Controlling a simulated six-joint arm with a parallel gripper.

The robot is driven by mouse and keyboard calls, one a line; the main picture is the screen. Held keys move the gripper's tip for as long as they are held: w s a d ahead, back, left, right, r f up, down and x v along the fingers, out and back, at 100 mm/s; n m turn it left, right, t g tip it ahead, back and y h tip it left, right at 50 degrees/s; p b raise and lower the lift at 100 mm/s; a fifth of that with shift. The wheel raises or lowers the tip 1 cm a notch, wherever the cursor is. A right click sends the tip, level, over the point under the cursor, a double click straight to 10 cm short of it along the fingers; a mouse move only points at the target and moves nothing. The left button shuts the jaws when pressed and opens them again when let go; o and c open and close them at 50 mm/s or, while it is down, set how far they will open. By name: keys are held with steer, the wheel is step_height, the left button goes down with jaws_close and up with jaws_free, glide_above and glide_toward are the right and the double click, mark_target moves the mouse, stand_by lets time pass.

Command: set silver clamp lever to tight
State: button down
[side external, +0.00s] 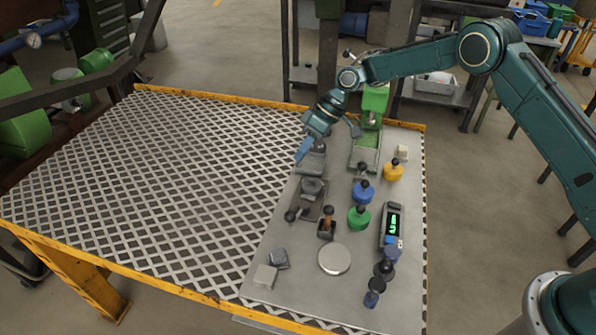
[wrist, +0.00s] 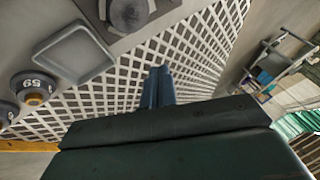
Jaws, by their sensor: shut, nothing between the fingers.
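A grey, silver-looking clamp (side external: 312,188) stands on the metal plate in the side view, left of the coloured knobbed pieces. A lever with a dark ball end (side external: 291,216) sticks out at its near left; I take this as the clamp lever. My gripper (side external: 303,151) has blue fingers pointing down and left, beyond the clamp and over a grey tray (side external: 312,162). It is shut and empty, apart from the lever. The wrist view shows the closed fingers (wrist: 160,72) over the lattice, and part of a round grey piece on a plate (wrist: 128,14) at the top edge.
A small brown-handled lever (side external: 327,222), a green piece (side external: 359,217), a blue piece (side external: 363,191) and a yellow piece (side external: 393,171) stand nearby. A meter with green digits (side external: 392,226) is right of them, and a green press (side external: 373,105) behind. The lattice table (side external: 150,185) at left is clear.

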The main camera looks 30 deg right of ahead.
steer(key=s+d+r, duration=0.2)
steer(key=s+r, duration=0.1)
steer(key=r, duration=0.4)
steer(key=s+d+r+m+t+h, duration=0.1)
steer(key=s+d+r, duration=0.1)
steer(key=r, duration=0.5)
steer(key=s+d+r+m+t+h, duration=0.1)
steer(key=s+d+r, duration=0.2)
steer(key=r, duration=0.4)
steer(key=shift+s, duration=0.8)
steer(key=shift+d, duration=0.1)
steer(key=s+d+r+m+t+h, duration=0.15)
steer(key=s+r, duration=0.25)
steer(key=s, duration=0.4)
steer(key=s+d+r+m+h, duration=0.1)
steer(key=s+d+r, duration=0.2)
steer(key=s, duration=0.5)
steer(key=s+d+f+m+h, duration=0.1)
steer(key=s+d, duration=0.1)
steer(key=s, duration=0.6)
steer(key=s+d+f+m+t+h, duration=0.1)
steer(key=s+d+f+m, duration=0.1)
steer(key=s, duration=0.6)
steer(key=shift+d+f, duration=0.2)
steer(key=shift+d, duration=0.3)
